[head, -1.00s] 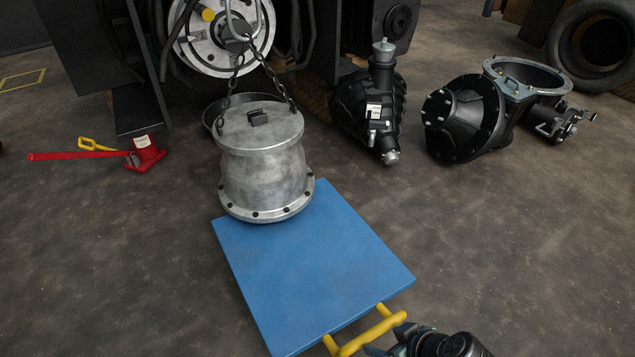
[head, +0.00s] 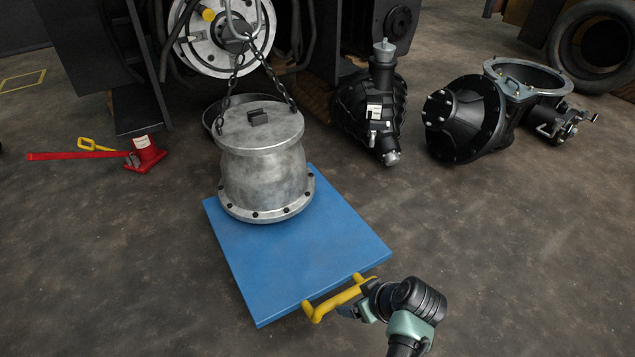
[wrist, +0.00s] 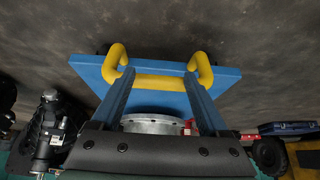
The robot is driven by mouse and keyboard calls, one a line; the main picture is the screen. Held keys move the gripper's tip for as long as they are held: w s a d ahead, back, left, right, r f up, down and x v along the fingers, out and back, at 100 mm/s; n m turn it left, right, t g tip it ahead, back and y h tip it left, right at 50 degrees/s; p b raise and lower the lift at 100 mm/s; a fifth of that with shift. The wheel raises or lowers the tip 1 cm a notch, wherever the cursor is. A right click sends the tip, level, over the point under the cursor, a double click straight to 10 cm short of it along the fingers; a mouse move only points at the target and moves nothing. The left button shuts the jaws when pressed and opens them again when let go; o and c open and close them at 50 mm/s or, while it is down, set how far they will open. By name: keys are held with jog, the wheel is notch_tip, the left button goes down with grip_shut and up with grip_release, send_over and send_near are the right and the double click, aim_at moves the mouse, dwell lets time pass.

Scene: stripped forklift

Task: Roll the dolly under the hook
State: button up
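The blue flat dolly (head: 300,255) with a yellow handle (head: 335,300) is on the floor in the head view. A grey metal drum-shaped part (head: 262,165) hangs on chains (head: 272,72) from a hook (head: 240,20) near the top edge. The drum overlaps the dolly's far part; I cannot tell the gap between them. My gripper (head: 350,308) is at the handle. In the wrist view, its two fingers (wrist: 158,85) are wide apart, with the handle's crossbar (wrist: 160,81) spanning between their tips. Contact is unclear.
A red jack (head: 145,153) with a long handle lies to the left. A black gearbox-like unit (head: 370,110) and a black housing (head: 465,120) stand at the right. The forklift's wheel hub (head: 215,45) is behind the drum. Floor is clear at right front.

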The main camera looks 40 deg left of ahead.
jog(key=shift+w+a+b, duration=0.7)
jog(key=shift+a, duration=1.55)
jog(key=shift+w+a+b, duration=0.65)
jog(key=shift+a, duration=1.6)
jog(key=shift+w+a+b, duration=0.7)
jog(key=shift+a, duration=1.55)
jog(key=shift+d+r+p, duration=0.2)
jog(key=shift+d+p, duration=0.05)
jog(key=shift+p, duration=0.05)
jog(key=s+d+p, duration=0.2)
jog(key=d+p, duration=0.4)
jog(key=d, duration=0.1)
notch_tip(320, 180, up, 9)
jog(key=p, duration=0.9)
jog(key=shift+s+d, duration=0.15)
jog(key=shift+d, duration=0.15)
